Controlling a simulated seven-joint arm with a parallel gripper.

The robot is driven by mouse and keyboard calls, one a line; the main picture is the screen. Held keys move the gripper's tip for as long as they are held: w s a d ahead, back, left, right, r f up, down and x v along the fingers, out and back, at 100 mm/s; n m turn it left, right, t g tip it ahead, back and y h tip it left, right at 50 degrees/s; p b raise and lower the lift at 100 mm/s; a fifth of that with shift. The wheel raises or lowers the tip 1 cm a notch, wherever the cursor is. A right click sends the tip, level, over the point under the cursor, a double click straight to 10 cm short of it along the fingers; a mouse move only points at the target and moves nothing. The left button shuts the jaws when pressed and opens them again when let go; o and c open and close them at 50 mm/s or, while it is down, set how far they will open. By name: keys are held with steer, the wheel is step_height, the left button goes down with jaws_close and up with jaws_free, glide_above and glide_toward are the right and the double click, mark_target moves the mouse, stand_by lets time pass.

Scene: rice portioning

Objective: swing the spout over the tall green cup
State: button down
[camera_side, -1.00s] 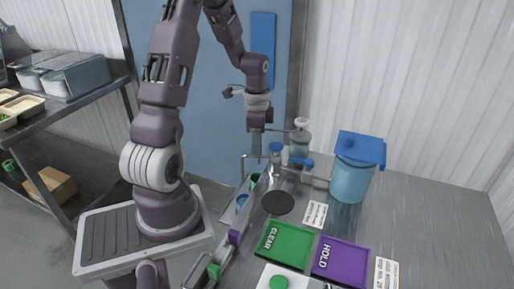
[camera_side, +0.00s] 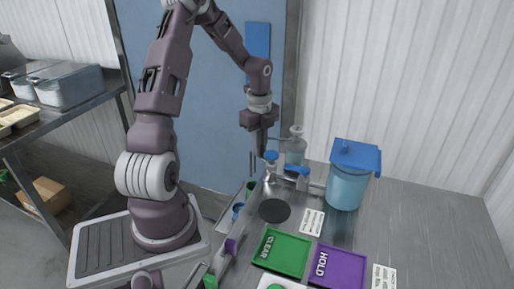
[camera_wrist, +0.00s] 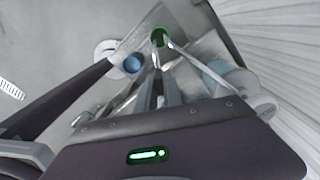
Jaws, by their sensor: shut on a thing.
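The tall green cup (camera_side: 250,188) stands at the back of the row of cups along the counter's left edge. In the wrist view its green rim (camera_wrist: 159,31) shows just beyond the fingertips. The grey spout (camera_wrist: 189,59) is a thin bar running from the clear dispenser (camera_side: 294,152) toward the green cup. Its end appears at or over the cup's near rim; the exact height is unclear. My gripper (camera_side: 256,163) points down behind the taps, and its fingers (camera_wrist: 160,60) are shut on the spout near its end. The grip itself is partly hidden.
A blue cup (camera_wrist: 133,64) stands close beside the green one. A purple cup (camera_side: 230,246) is further forward. A blue-lidded bin (camera_side: 347,187) stands right of the dispenser. Green CLEAR (camera_side: 281,252) and purple HOLD (camera_side: 338,265) trays lie in front. The right counter is clear.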

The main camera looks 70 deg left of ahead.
steer(key=shift+w+a+m, duration=0.1)
steer(key=shift+w+m, duration=0.2)
steer(key=shift+m, duration=0.2)
steer(key=c, duration=1.5)
jaws_free()
steer(key=shift+r, duration=0.1)
